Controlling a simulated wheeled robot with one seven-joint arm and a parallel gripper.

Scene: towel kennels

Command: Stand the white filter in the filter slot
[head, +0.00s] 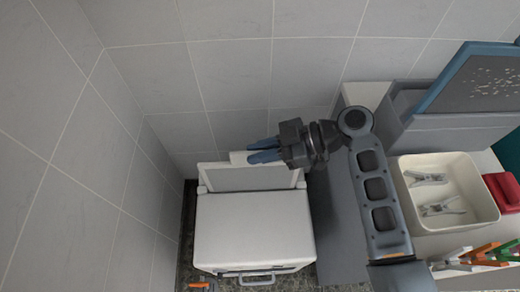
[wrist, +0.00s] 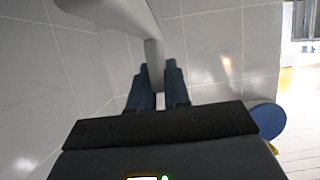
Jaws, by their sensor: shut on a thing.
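The white filter (head: 250,178), a white-framed panel with a grey face, stands roughly upright at the back edge of a white machine (head: 252,232). My gripper (head: 262,152) reaches in from the right, its blue fingers shut on the filter's top edge. In the wrist view my gripper (wrist: 157,85) has the filter's white edge (wrist: 154,58) between its two fingers. The filter slot is not clearly visible; the filter's lower edge is hidden by the machine's lid, so I cannot tell how deep it sits.
Tiled walls stand close behind and at the left. At right, a cream tray (head: 448,222) holds metal clips near a red folded cloth (head: 503,190) and coloured clothespins (head: 480,258). A blue-framed panel with specks (head: 475,82) leans over a grey bin (head: 450,135).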

